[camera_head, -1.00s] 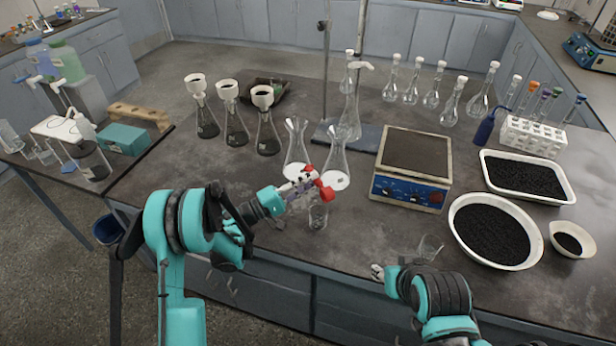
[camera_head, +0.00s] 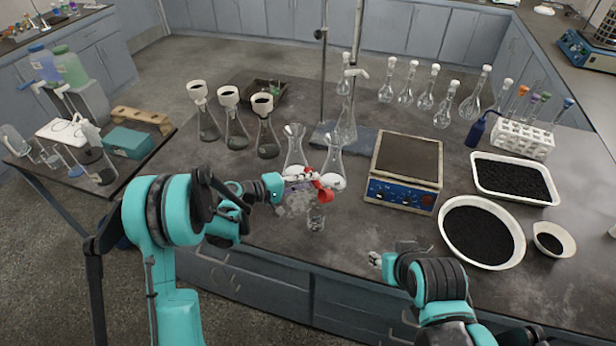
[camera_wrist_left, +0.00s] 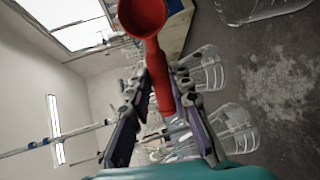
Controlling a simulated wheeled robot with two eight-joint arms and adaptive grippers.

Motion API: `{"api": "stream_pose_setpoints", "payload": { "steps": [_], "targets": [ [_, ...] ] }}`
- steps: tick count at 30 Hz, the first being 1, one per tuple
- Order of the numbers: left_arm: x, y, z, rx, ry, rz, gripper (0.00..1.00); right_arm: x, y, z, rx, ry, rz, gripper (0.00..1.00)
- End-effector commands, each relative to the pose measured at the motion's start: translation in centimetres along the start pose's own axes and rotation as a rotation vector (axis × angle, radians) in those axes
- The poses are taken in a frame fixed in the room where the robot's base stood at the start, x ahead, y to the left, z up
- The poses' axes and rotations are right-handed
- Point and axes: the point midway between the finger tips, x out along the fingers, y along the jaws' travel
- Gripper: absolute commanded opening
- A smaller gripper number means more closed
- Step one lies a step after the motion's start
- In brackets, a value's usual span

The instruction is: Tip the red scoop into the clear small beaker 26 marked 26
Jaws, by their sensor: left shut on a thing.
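The red scoop (camera_head: 325,191) is in my left gripper (camera_head: 298,180), in front of two tall flasks. In the left wrist view the gripper (camera_wrist_left: 155,85) is shut on its handle, and the scoop's round bowl (camera_wrist_left: 142,14) points away from the fingers. No contents show in the bowl. A clear small beaker (camera_head: 316,219) stands on the bench just below the scoop in the head view; its marking cannot be read. The scoop appears above the beaker's rim, apart from it. My right gripper (camera_head: 376,259) is near the bench's front edge, its fingers too small to judge.
Two clear flasks (camera_head: 296,160) stand close behind the scoop. A balance (camera_head: 404,175) is to the right, then a round bowl (camera_head: 447,228) and a tray (camera_head: 530,198) of black grains. Several funnel-topped flasks (camera_head: 236,130) stand at left. The bench between beaker and balance is clear.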

Motion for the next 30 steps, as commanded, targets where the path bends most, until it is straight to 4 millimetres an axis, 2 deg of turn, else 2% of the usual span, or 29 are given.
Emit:
{"api": "stream_pose_setpoints", "payload": {
  "steps": [1,3,14,17,24,30],
  "targets": [
    [0.0,0.7,0.1,0.000,-0.001,-0.033,0.00,-0.8,0.0,-0.6,0.000,0.000,0.000,0.40],
    [0.0,0.7,0.0,-0.001,-0.001,-0.068,0.00,-1.2,0.0,-0.9,0.000,0.000,0.000,0.40],
    [0.1,0.3,0.0,-0.001,0.000,-0.099,0.00,-1.2,0.0,-0.9,0.000,0.000,0.000,0.40],
    [0.1,0.8,0.0,-0.002,-0.002,-0.131,0.00,-1.8,0.0,-1.3,0.000,0.000,0.000,0.40],
    [0.3,2.0,0.1,-0.001,-0.005,-0.336,0.00,-4.6,0.0,-3.3,0.000,0.000,0.000,0.40],
    [0.4,2.0,0.0,-0.003,-0.002,-0.479,0.00,-5.7,0.0,-4.1,0.000,0.000,0.000,0.40]
  ]
}}
